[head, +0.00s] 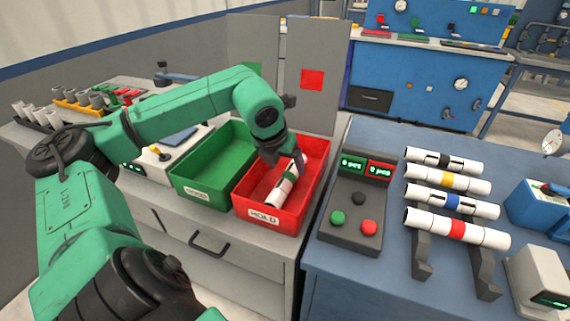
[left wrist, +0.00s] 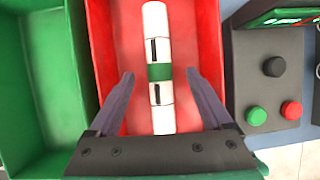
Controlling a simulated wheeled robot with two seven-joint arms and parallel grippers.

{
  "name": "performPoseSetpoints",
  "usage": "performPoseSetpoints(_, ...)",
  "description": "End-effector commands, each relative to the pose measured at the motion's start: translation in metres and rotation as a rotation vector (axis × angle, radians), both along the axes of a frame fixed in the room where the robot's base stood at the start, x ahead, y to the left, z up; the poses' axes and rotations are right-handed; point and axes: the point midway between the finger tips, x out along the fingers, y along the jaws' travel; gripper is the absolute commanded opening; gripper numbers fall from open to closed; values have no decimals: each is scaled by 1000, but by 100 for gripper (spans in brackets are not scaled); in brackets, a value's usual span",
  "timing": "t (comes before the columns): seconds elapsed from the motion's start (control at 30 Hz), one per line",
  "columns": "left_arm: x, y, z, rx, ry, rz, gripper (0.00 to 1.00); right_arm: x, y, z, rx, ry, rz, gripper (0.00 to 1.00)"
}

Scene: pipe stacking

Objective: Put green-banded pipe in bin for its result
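The green-banded pipe (head: 282,190) is white and is inside the red bin (head: 313,192), whose front label appears to read HOLD. In the left wrist view the pipe (left wrist: 157,110) runs lengthwise along the red bin (left wrist: 199,40), its green band near the middle. My left gripper (head: 284,164) is over the red bin at the pipe. In the left wrist view the left gripper (left wrist: 160,76) is open, with a gap between each finger and the pipe. Whether the pipe rests flat on the bin floor is unclear. My right gripper is not in view.
An empty green bin (head: 216,165) stands left of the red one. A control box (head: 351,217) with green, black and red buttons is to the right. Beyond it, several banded pipes (head: 456,229) lie on a rack. Grey panels (head: 313,60) stand behind the bins.

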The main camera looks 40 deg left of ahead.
Motion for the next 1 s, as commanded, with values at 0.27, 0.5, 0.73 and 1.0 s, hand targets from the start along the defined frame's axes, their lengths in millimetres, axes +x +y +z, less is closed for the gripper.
performPoseSetpoints(0.27, -6, 0, 14, 5, -4, 2, 83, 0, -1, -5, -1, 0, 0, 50)
performPoseSetpoints(0.5, -35, -7, 79, 4, -6, 1, 83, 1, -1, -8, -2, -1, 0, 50)
performPoseSetpoints(0.73, -56, -12, 126, 2, 0, 1, 83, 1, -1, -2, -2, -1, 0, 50)
performPoseSetpoints(1.0, -60, -14, 132, 0, 1, 0, 83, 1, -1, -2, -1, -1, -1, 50)
